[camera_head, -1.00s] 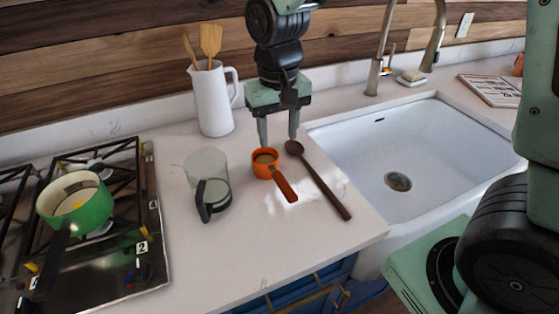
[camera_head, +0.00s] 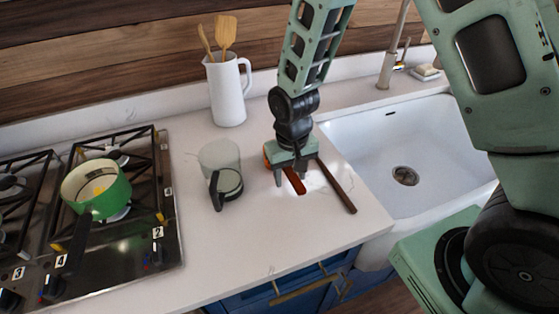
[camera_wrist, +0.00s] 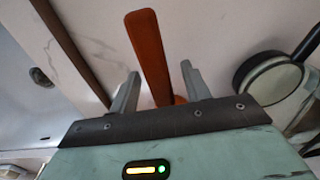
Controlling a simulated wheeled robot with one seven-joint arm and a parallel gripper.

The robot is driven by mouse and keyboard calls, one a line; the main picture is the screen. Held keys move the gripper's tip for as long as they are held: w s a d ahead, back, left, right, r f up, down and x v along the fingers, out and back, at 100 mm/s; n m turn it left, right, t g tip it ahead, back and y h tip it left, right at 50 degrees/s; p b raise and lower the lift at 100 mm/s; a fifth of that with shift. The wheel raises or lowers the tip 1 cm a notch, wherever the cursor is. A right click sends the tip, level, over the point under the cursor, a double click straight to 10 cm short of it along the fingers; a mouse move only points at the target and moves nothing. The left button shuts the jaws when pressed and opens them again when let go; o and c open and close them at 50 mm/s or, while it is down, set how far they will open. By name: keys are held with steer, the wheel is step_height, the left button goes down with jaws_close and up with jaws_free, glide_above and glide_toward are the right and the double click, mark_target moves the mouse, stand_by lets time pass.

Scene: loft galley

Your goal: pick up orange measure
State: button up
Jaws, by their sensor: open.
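The orange measure (camera_head: 296,181) lies on the white counter between the glass jug and the wooden spoon. In the head view my gripper covers most of its cup, and its handle points toward the front. In the wrist view its orange handle (camera_wrist: 149,55) runs between the two fingers, and the cup is mostly hidden behind the gripper body. My gripper (camera_head: 289,182) is open and points down over the measure. In the wrist view the fingers of my gripper (camera_wrist: 160,85) stand apart on either side of the handle, with gaps to it.
A glass jug with a dark handle (camera_head: 226,184) stands close on the left. A wooden spoon (camera_head: 338,188) lies close on the right, beside the white sink (camera_head: 440,140). A white pitcher (camera_head: 227,92) with utensils stands behind. A green pot (camera_head: 99,192) sits on the stove. The front counter is clear.

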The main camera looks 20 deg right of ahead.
steer(key=shift+f, duration=1.1)
jaws_close()
steer(key=shift+r, duration=0.1)
step_height(320, 180, up, 10)
steer(key=shift+f+b, duration=0.1)
steer(key=shift+b, duration=0.75)
